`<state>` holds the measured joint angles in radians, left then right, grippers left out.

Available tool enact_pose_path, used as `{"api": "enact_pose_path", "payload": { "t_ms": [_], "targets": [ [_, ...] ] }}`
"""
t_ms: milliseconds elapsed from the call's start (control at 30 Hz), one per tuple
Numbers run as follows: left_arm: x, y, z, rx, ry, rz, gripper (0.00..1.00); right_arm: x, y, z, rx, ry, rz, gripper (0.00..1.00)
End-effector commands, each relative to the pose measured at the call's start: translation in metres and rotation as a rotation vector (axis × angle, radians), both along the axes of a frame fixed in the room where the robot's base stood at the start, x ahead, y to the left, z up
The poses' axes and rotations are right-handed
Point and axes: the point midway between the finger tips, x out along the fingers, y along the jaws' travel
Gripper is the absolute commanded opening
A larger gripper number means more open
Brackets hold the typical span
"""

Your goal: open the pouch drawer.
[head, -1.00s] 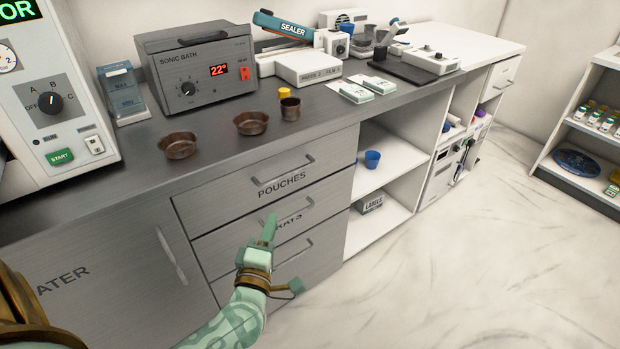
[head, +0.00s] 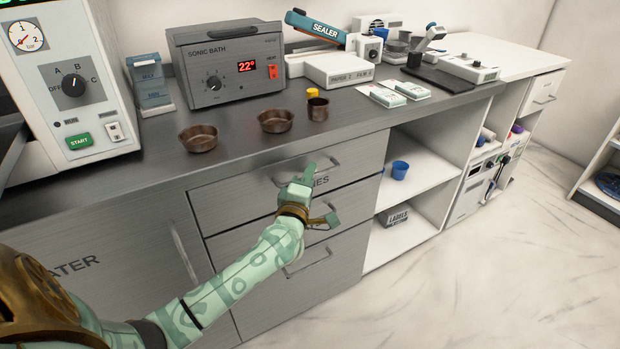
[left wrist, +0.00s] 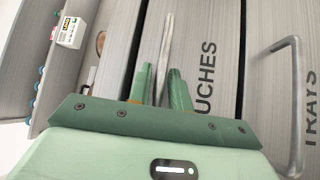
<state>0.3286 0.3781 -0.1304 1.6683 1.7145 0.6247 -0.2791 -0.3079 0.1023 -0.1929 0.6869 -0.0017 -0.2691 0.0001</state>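The pouch drawer (head: 232,205) is the top grey drawer under the counter, and it looks closed. Its bar handle (head: 329,162) is partly hidden behind my left gripper (head: 308,172) in the head view. In the left wrist view, the handle (left wrist: 166,40) runs between the two green fingertips of the left gripper (left wrist: 161,76), beside the letters "UCHES". The fingers look open, one on each side of the bar; I cannot tell whether they touch it. My right gripper is in neither view.
The trays drawer, with its own handle (left wrist: 291,110), lies just below. Brown bowls (head: 275,121) and a sonic bath (head: 228,68) stand on the counter (head: 350,108) above. Open shelves (head: 425,172) are to the right. The floor (head: 450,290) in front is clear.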

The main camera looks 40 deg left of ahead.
Motion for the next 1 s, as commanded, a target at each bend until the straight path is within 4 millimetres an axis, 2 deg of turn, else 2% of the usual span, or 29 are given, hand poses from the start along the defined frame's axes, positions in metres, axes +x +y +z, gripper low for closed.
{"api": "enact_pose_path", "payload": {
  "t_ms": [133, 167, 200, 233, 567, 767, 1000],
  "targets": [
    [0.000, 0.000, 0.000, 0.000, 0.000, 0.000, 0.20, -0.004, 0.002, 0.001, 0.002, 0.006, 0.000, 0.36],
    [0.000, 0.000, 0.000, 0.000, 0.000, 0.000, 0.17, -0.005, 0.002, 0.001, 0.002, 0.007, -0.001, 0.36],
    [0.000, 0.000, 0.000, 0.000, 0.000, 0.000, 0.06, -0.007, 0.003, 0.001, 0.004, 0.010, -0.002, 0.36],
    [0.000, 0.000, 0.000, 0.000, 0.000, 0.000, 0.00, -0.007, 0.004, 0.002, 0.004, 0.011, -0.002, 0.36],
    [-0.003, -0.006, 0.001, -0.001, 0.000, 0.000, 0.00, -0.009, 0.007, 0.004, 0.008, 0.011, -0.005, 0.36],
    [-0.013, -0.031, 0.003, -0.004, 0.000, -0.001, 0.00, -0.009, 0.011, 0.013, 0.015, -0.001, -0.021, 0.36],
    [-0.035, -0.083, 0.005, -0.004, 0.000, -0.002, 0.00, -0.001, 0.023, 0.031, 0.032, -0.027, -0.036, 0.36]
  ]
}}
